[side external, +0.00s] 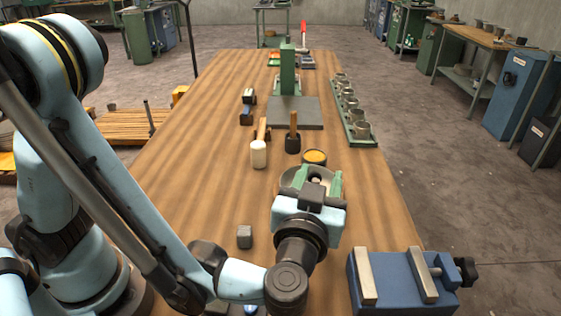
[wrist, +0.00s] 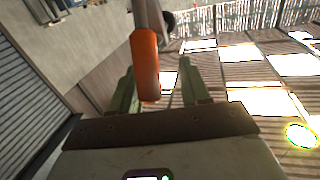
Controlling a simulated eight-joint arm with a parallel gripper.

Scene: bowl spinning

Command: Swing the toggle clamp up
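In the wrist view an orange-red handle (wrist: 145,65) hangs down from a pale metal bar (wrist: 147,15), and its lower end shows between the two green fingers of my gripper (wrist: 160,88). It lies closer to the left finger in the picture, and a gap shows on its right. I cannot tell whether it touches a finger. In the side view my gripper (side external: 319,178) has its fingers apart over a grey-green bowl (side external: 285,187), which it partly hides. A red upright handle (side external: 303,31) shows at the far end of the bench. The toggle clamp's body cannot be made out clearly.
On the wooden bench (side external: 200,190) stand a yellow-topped tin (side external: 315,157), a white mallet (side external: 258,154), a dark mallet (side external: 293,143) and a grey block (side external: 244,236). A green rack of cups (side external: 361,130) lines the right edge. A blue vise (side external: 395,285) is front right.

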